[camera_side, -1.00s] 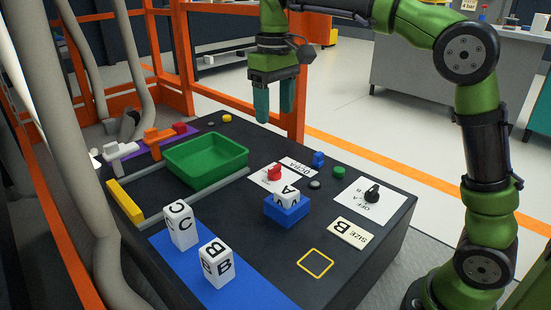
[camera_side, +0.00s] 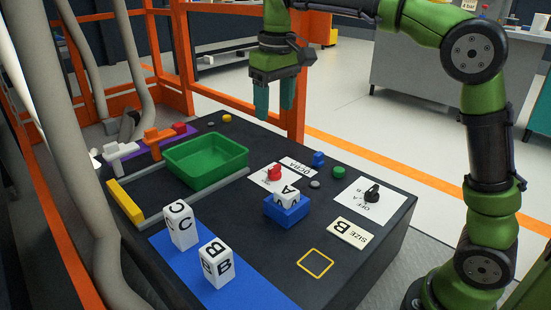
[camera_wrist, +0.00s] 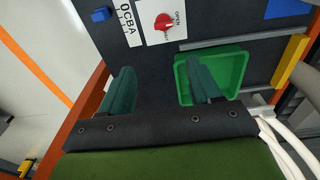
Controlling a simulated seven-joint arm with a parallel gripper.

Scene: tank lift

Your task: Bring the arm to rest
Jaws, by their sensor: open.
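My gripper (camera_side: 274,98) hangs in the air above the back edge of the dark table (camera_side: 318,284), fingers pointing down. It is open and nothing is between its teal fingers. In the wrist view my gripper (camera_wrist: 161,90) shows both fingers apart, with the dark table top between them and the green tray (camera_wrist: 240,72) partly behind the right finger. The green tray (camera_side: 207,183) looks empty and stands on the table, in front of and to the left of my gripper in the side view.
Blocks C (camera_side: 181,226) and B (camera_side: 217,264) stand on a blue mat. A red knob (camera_side: 274,172) and a black knob (camera_side: 372,194) stick up. An orange frame post (camera_side: 296,125) is close behind my gripper.

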